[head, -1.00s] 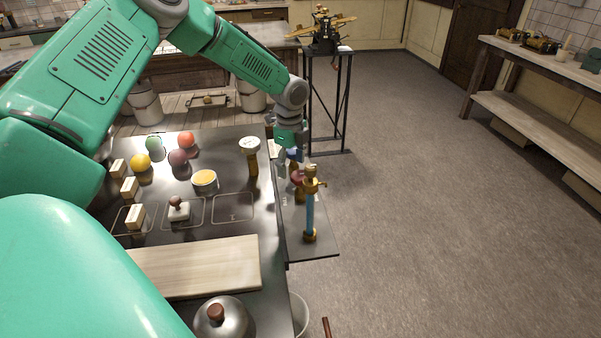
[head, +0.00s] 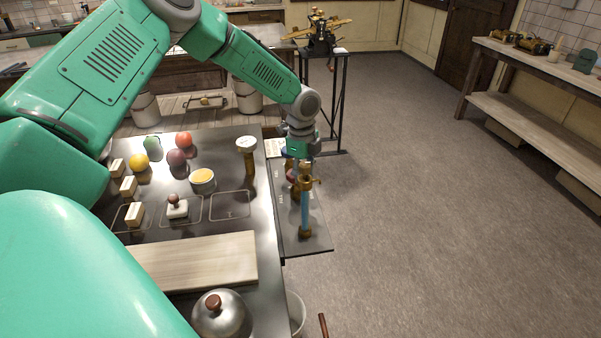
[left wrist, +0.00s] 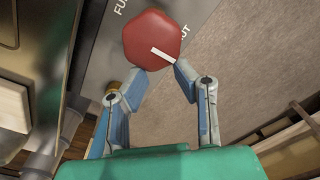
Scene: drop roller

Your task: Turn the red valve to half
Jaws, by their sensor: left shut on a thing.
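The red valve (left wrist: 148,38) is a rounded, many-sided knob with a white pointer line, seen at the top of the left wrist view. The line runs from the knob's middle toward its lower right edge, beside my right-hand finger. My left gripper (left wrist: 162,74) is shut on the red valve, with its fingers against the near edge. In the head view my left gripper (head: 298,160) reaches down over the plate's pipes. My right gripper is not in view.
The grey plate (left wrist: 97,55) has partly covered lettering around the valve. A metal table (head: 262,225) left of the pipes holds fruit, blocks, a stamp, a tin and a wooden board (head: 195,262). The floor to the right is open.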

